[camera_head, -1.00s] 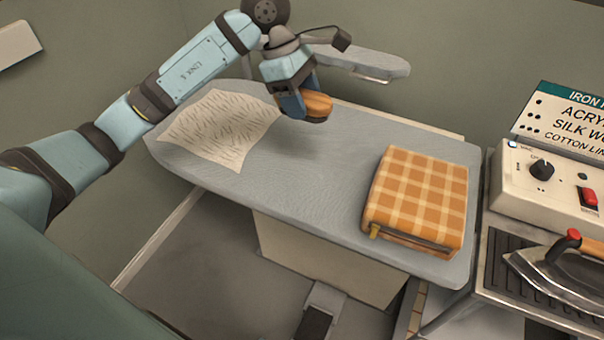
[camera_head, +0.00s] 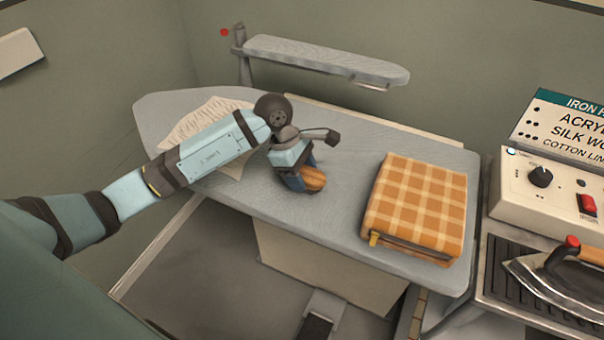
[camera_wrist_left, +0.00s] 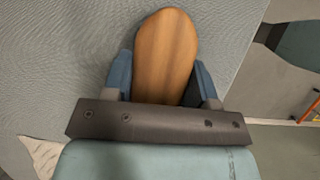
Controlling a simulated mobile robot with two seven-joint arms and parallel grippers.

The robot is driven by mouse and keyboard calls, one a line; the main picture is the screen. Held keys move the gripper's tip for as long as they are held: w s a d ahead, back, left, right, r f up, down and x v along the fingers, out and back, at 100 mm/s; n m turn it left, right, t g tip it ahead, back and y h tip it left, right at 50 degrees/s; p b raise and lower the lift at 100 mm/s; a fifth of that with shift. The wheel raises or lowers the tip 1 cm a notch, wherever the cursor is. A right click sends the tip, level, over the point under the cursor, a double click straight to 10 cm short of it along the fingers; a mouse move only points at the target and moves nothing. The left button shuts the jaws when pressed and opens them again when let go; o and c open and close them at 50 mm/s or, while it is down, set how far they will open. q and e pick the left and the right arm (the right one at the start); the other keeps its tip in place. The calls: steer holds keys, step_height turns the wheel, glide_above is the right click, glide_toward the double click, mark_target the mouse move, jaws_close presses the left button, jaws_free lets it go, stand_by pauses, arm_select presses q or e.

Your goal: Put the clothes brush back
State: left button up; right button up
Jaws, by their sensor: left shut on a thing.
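My left gripper (camera_head: 298,182) is shut on the wooden clothes brush (camera_head: 313,178), low over the middle of the grey ironing board (camera_head: 340,150). In the left wrist view the brush's rounded wooden back (camera_wrist_left: 166,55) sticks out between the two blue fingers of the gripper (camera_wrist_left: 162,80). The bristles are hidden. I cannot tell whether the brush touches the board. My right gripper is not in view.
A folded orange checked cloth (camera_head: 418,205) lies on the board to the right. A patterned cloth (camera_head: 200,125) lies at the left, partly behind my arm. A sleeve board (camera_head: 325,58) stands behind. An iron (camera_head: 560,272) and control box (camera_head: 545,185) are at the right.

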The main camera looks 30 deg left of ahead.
arm_select(q)
steer(key=shift+f, duration=0.35)
steer(key=shift+f, duration=0.1)
steer(key=shift+f, duration=0.15)
steer(key=o, duration=0.9)
steer(key=shift+r, duration=0.25)
steer(key=v, duration=1.2)
steer(key=shift+r+b, duration=0.1)
steer(key=shift+b, duration=0.3)
